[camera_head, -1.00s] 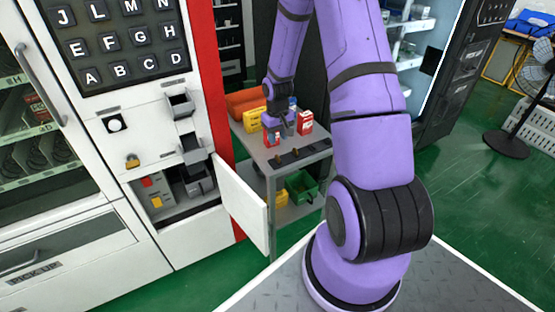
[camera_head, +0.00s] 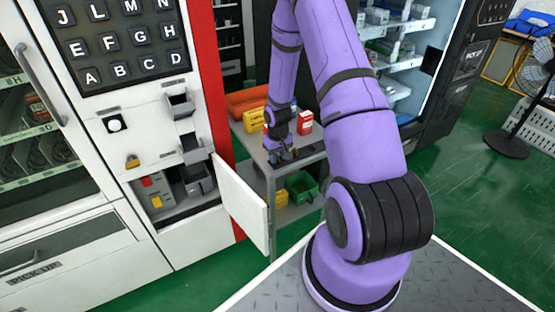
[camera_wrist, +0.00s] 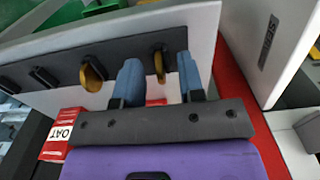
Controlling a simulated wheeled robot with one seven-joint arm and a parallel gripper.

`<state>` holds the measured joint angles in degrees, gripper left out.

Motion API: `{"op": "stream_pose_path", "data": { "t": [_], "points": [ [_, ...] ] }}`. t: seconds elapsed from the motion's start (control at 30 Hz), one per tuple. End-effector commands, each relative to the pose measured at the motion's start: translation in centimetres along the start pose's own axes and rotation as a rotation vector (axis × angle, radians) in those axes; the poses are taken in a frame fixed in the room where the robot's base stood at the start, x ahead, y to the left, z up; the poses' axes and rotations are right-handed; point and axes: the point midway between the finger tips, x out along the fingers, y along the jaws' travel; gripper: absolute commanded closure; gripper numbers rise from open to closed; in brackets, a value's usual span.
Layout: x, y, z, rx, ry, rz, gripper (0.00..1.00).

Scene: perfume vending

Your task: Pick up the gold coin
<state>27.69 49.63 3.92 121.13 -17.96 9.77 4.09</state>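A gold coin (camera_wrist: 159,66) stands on edge in a slot of a black holder strip (camera_wrist: 125,50) in the wrist view. A second gold coin (camera_wrist: 92,74) stands in the strip to its left. My gripper (camera_wrist: 158,62) is open, with one blue finger on each side of the first coin. Gaps show between the coin and both fingers. In the head view my gripper (camera_head: 281,156) is low over the front of the grey cart (camera_head: 312,151), where it hides much of the strip and the coins.
A red-and-white box (camera_head: 305,122) and a yellow item (camera_head: 254,120) stand on the cart behind my gripper. The vending machine's open white door (camera_head: 242,205) is just left of the cart. A green bin (camera_head: 301,187) sits on the lower shelf.

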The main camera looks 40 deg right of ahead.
Motion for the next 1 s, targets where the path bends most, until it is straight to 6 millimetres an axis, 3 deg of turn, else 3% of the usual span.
{"op": "stream_pose_path", "data": {
  "t": [0.17,0.3,0.33,0.77,1.0],
  "points": [
    [0.0,0.0,0.0,0.000,0.000,0.000,0.66],
    [0.0,0.0,0.0,0.000,0.000,0.000,0.98],
    [0.0,0.0,0.0,0.000,0.000,0.000,1.00],
    [-0.3,0.0,0.0,0.000,0.001,0.000,1.00],
    [-2.1,0.0,0.0,0.000,0.002,0.000,1.00]
  ]
}}
